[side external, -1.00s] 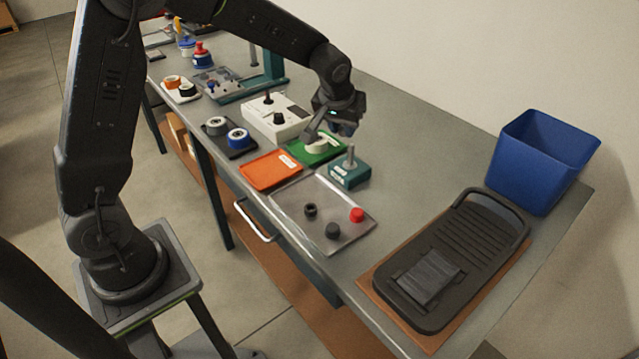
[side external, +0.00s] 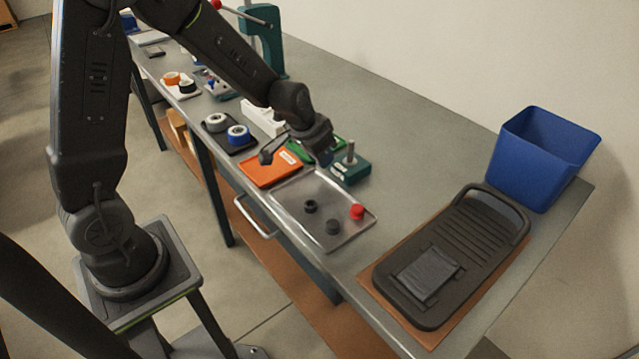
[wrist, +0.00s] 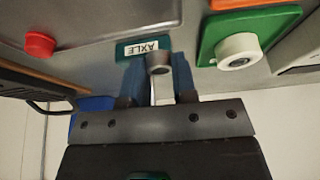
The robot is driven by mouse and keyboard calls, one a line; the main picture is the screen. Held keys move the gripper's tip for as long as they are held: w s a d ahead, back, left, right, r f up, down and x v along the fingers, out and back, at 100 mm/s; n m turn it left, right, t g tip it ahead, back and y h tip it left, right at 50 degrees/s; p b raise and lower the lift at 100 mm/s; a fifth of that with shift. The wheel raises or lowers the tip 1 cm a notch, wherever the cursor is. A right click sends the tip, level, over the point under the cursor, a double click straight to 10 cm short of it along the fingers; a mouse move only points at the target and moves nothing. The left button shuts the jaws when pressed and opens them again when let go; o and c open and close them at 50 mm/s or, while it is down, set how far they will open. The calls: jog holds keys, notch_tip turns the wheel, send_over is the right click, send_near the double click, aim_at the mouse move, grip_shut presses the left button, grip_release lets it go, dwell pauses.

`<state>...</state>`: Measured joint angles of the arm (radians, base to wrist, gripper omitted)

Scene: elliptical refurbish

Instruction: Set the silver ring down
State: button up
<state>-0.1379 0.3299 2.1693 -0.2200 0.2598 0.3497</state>
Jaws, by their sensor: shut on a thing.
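My gripper (wrist: 158,80) is low over the table in the wrist view, its two bluish fingers shut on a small pale grey piece, taken as the silver ring (wrist: 160,92). Its ring shape is not clear, as the fingers cover much of it. Beyond the fingertips is a teal block labelled AXLE (wrist: 128,48). In the side view my gripper (side external: 322,158) is just left of this teal block (side external: 352,172), whose grey upright post (side external: 350,152) shows. I cannot tell whether the held piece touches the post or block.
A green pad (wrist: 208,48) carries a white wheel (wrist: 238,48). An orange tray (side external: 268,172) lies beside it. A metal tray (side external: 290,212) holds two dark pieces and a red one (side external: 357,212). A black device (side external: 450,255) and blue bin (side external: 545,160) stand to the right.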

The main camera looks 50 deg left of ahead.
jog(key=shift+s, duration=0.2)
jog(key=shift+s+a+r+m+h, duration=0.1)
jog(key=shift+s+a+m+h, duration=0.1)
jog(key=shift+s+a+m, duration=0.25)
jog(key=shift+s+a+r+m+h, duration=0.1)
jog(key=shift+s+a+m+h, duration=0.1)
jog(key=shift+a+m, duration=0.25)
jog(key=s+a+r+m+g+h, duration=0.2)
jog(key=s+a+r+m, duration=0.15)
jog(key=s+m, duration=0.35)
jog(key=s+a+r+m+g+h, duration=0.25)
jog(key=s+a+m, duration=0.2)
jog(key=m, duration=0.45)
send_over(295, 195)
jog(key=a, duration=0.1)
jog(key=shift+y, duration=0.35)
notch_tip(295, 195, down, 6)
jog(key=shift+a, duration=0.1)
jog(key=shift+f, duration=2.05)
jog(key=shift+f, duration=0.25)
